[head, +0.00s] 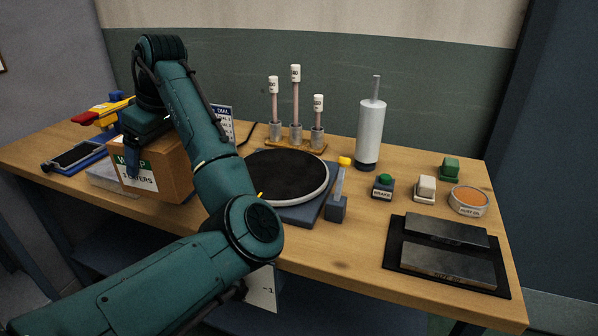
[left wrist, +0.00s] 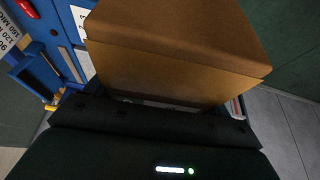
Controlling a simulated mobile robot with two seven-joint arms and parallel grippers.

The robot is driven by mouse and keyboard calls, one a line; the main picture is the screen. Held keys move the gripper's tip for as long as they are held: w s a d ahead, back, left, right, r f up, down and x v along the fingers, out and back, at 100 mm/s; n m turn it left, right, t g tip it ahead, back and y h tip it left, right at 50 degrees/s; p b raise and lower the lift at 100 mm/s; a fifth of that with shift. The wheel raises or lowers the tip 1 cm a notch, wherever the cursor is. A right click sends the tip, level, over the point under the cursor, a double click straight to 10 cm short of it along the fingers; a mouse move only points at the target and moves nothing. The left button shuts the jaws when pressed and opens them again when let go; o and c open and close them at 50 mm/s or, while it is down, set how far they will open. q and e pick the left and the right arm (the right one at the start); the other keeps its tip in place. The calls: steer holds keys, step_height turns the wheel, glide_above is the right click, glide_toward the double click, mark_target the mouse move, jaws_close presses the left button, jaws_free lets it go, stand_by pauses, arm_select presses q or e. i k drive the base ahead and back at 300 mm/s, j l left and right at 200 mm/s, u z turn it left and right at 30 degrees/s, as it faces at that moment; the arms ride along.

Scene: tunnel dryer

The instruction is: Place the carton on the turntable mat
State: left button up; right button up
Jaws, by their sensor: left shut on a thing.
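The carton (head: 172,168) is a brown box with a green-and-white label, at the left of the workbench in the head view. My left gripper (head: 133,158) is shut on it, with one dark finger against the label side. The carton (left wrist: 175,55) also fills the upper middle of the left wrist view. I cannot tell if its underside touches the bench. The turntable mat (head: 288,172) is a round black disc with a pale rim on a blue base, right of the carton. It is bare where visible; my left arm covers part of its left side. My right gripper is not in view.
A grey slab (head: 104,176) lies by the carton's left side. Behind the turntable stand several capped tubes (head: 296,108) and a white cylinder (head: 371,132). To the right are a green button box (head: 383,187), a tin (head: 468,201) and dark plates (head: 446,262).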

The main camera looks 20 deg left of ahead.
mark_target(279, 171)
steer(key=i+l, duration=0.2)
steer(key=l, duration=0.15)
steer(key=i+l, duration=0.2)
steer(key=l, duration=0.15)
steer(key=i+l, duration=0.2)
steer(key=l, duration=0.1)
